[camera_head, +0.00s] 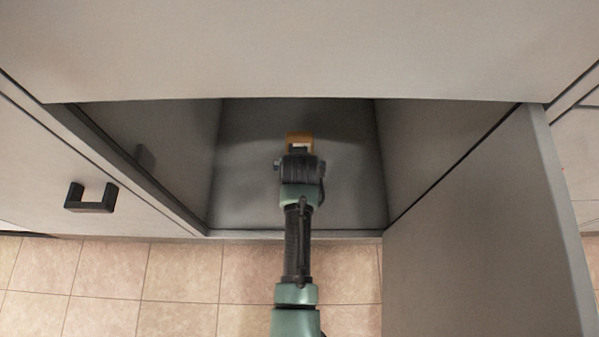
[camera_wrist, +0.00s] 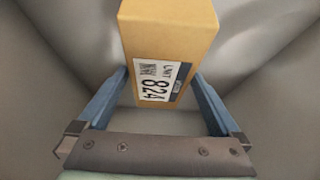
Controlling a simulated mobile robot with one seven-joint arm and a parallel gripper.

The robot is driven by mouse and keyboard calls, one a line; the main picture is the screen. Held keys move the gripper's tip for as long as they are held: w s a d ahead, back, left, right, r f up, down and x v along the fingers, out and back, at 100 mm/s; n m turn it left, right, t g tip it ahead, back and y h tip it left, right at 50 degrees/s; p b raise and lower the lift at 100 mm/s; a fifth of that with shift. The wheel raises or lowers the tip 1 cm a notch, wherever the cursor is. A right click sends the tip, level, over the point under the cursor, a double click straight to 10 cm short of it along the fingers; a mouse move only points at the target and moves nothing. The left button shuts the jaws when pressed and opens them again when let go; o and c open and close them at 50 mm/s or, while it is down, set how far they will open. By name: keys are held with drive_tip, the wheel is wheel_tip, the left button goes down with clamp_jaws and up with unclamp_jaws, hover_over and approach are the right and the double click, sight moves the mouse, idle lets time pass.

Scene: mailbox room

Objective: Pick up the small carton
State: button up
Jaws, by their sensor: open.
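The small carton (camera_wrist: 165,40) is an orange-yellow box with a white label printed in black. In the wrist view it stands at the upper middle, in front of and partly between the two blue fingers of my gripper (camera_wrist: 163,88). The fingers are spread, with a gap visible on each side of the carton's lower end. In the head view the carton (camera_head: 299,138) shows as a small orange patch inside the open compartment, mostly hidden behind my gripper (camera_head: 299,152).
The compartment's grey floor (camera_head: 245,200) is bare around the carton. Its side walls (camera_head: 165,150) stand left and right. An open door (camera_head: 480,240) is at the right. A closed door with a black handle (camera_head: 91,198) is at the left. Tiled floor lies below.

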drive_tip(key=shift+b+x, duration=0.55)
drive_tip(key=shift+x, duration=0.65)
drive_tip(key=shift+f, duration=0.2)
drive_tip(key=c, duration=1.3)
drive_tip(key=shift+c, duration=1.1)
drive_tip(key=shift+r, duration=0.1)
